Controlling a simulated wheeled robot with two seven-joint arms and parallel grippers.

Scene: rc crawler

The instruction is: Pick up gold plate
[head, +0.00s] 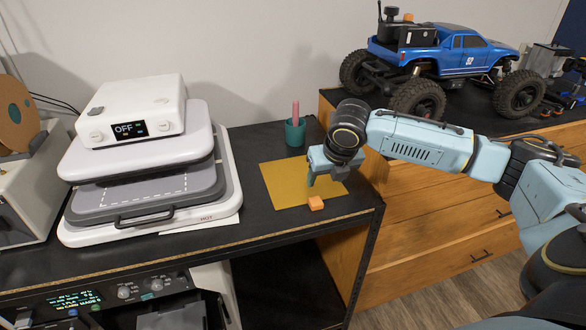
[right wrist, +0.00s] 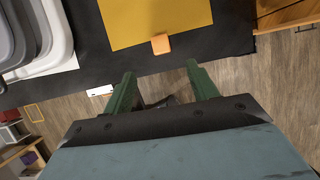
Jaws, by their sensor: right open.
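The gold plate (head: 285,183) is a thin flat square sheet lying on the black bench top in the head view, right of the heat press. It also shows at the top of the right wrist view (right wrist: 150,18). A small orange block (head: 316,203) sits at its front edge; it shows in the right wrist view too (right wrist: 160,44). My right gripper (head: 312,177) is above the plate's right part and hides some of it. In the right wrist view its green fingers (right wrist: 158,75) are apart with nothing between them. My left gripper is not in view.
A white heat press (head: 140,150) reading OFF stands left of the plate. A teal cup (head: 295,133) with a pink stick is behind it. A blue RC truck (head: 440,60) stands on the wooden cabinet (head: 425,230) at right. The bench's front edge (head: 270,238) is close.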

